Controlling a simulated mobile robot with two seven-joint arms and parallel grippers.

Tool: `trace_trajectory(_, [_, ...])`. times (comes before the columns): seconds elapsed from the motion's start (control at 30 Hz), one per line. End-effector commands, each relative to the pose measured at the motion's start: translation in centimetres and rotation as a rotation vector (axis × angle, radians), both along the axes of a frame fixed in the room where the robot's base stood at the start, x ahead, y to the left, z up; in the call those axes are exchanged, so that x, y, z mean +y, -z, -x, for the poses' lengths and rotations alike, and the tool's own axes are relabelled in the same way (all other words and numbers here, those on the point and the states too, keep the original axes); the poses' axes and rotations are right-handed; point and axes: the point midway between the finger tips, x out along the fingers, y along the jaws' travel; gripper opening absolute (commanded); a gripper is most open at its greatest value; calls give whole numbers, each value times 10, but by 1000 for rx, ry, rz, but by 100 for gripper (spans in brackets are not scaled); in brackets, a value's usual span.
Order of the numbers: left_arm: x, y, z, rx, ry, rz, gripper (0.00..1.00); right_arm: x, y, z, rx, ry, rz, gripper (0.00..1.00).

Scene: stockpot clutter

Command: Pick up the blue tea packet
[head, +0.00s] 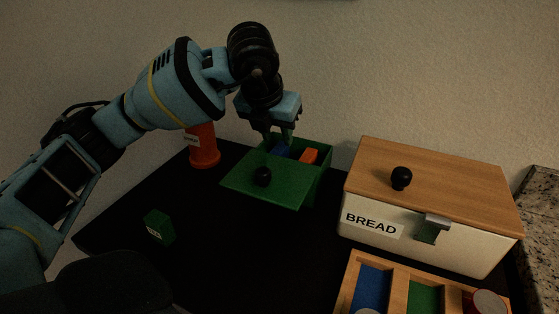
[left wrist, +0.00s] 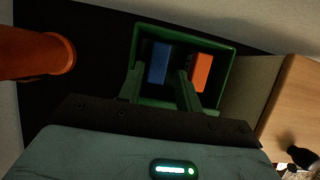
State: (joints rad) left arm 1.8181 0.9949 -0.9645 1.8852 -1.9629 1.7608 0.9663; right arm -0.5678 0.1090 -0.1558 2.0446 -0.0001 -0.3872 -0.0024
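The blue tea packet (head: 282,150) is inside the green box (head: 322,178), beside an orange packet (head: 309,155). In the left wrist view the blue packet (left wrist: 158,63) stands at the left part of the box's inside. My left gripper (head: 279,138) points down over the box opening. In the left wrist view its two fingers (left wrist: 160,74) are apart, one on each side of the blue packet. I cannot tell whether they touch it. The fingers partly hide the packet in the head view. My right gripper is in neither view.
The green lid (head: 265,183) with a black knob lies tilted at the box's front. An orange canister (head: 204,148) stands left of it, a green block (head: 158,227) front left. A bread box (head: 400,205) and a wooden divided tray (head: 396,285) are at right. The dark table's middle is clear.

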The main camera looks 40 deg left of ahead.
Motion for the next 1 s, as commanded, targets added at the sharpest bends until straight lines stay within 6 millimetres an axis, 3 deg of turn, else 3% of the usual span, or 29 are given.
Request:
trace_trajectory(0.3, [3,39,-10,1,-1,0,35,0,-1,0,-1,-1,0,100])
trace_trajectory(0.6, [4,42,-11,0,0,-1,35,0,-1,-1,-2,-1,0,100])
trace_trajectory(0.87, [3,42,-11,0,0,0,2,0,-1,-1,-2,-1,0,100])
trace_trajectory(1.0, [3,42,-11,0,0,0,1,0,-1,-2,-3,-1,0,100])
